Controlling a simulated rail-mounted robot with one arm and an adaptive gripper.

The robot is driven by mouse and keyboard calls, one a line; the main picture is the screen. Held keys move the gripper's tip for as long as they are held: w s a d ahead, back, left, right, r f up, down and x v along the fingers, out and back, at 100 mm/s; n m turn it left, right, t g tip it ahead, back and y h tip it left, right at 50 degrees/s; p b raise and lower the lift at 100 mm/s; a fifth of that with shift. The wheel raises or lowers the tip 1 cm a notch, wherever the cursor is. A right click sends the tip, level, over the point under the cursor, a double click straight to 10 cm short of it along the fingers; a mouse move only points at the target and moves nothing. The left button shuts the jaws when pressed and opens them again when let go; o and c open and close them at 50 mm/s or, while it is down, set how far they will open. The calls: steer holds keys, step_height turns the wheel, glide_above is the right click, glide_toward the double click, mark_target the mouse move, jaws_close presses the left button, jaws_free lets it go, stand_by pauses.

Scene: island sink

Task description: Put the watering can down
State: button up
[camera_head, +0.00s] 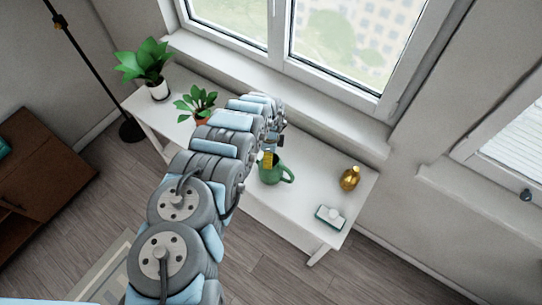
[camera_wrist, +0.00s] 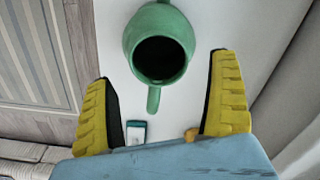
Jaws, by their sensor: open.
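The green watering can (camera_head: 273,173) is upright on the white table (camera_head: 305,198), as far as I can tell, with its looped handle on the right. In the wrist view I look down into the dark opening of the can (camera_wrist: 140,58). A narrow green part of it points down between my fingers; I cannot tell whether it is handle or spout. My gripper (camera_wrist: 162,85) is open, its yellow fingers spread to either side, apart from the can. In the head view my arm hides part of the gripper, and only a bit of yellow finger shows beside the can.
A small potted plant (camera_head: 197,103) and a larger one (camera_head: 158,88) stand to the left. The window sill (camera_head: 300,98) runs behind.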

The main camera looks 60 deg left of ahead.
step_height(320, 180, up, 8)
stand_by(0.9)
steer(key=shift+r, duration=0.1)
stand_by(0.4)
